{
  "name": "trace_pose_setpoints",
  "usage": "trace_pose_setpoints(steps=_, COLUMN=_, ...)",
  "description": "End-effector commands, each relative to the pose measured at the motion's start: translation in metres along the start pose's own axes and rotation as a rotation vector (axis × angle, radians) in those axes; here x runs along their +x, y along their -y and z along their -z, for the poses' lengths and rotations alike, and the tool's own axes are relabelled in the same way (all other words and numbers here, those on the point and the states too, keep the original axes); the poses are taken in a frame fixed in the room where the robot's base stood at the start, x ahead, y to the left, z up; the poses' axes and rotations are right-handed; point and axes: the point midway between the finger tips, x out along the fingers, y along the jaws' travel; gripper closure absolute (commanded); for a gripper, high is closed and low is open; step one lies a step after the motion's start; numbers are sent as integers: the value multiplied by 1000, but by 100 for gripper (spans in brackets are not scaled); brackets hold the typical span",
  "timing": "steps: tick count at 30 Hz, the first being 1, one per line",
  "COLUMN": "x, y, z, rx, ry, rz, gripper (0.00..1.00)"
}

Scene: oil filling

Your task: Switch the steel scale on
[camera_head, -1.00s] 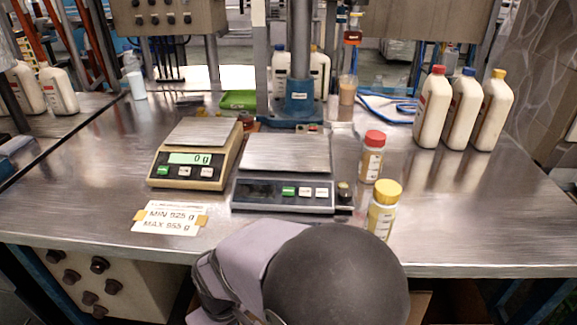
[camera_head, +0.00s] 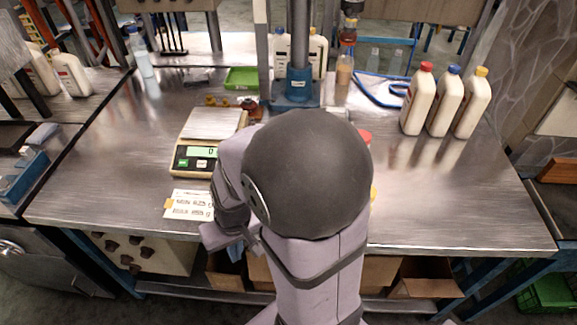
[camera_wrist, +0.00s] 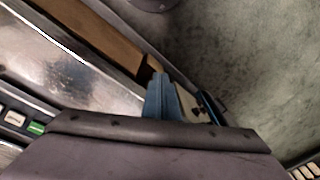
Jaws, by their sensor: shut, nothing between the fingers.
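The steel scale is hidden behind my arm in the head view; earlier it stood right of the cream scale (camera_head: 198,148), with a dark display and a green button beside two pale ones. In the wrist view, a green button (camera_wrist: 36,127) and pale buttons show at the left edge; I cannot tell which scale they belong to. My gripper (camera_head: 232,238) is low in the head view, around the table's front edge and right of the note card (camera_head: 190,204). It is shut and empty, its fingertips hard to make out.
The cream scale's display is lit. White bottles (camera_head: 444,103) stand at the back right, and a green tray (camera_head: 241,79) lies at the back. A red cap (camera_head: 365,136) shows beside my arm. The table's right side (camera_head: 460,210) is clear. Cardboard boxes (camera_head: 380,271) sit below.

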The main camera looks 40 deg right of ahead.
Motion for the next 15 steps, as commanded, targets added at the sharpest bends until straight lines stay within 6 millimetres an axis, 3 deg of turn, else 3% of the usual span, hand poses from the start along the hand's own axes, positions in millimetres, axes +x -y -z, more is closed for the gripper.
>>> trace_pose_setpoints(steps=1, x=-22, y=-2, z=3, rx=35, ry=5, rz=8, gripper=100)
trace_pose_setpoints(steps=7, x=-60, y=-16, z=5, rx=250, ry=45, rz=79, gripper=100)
trace_pose_setpoints(steps=15, x=-77, y=-41, z=15, rx=692, ry=72, rz=302, gripper=100)
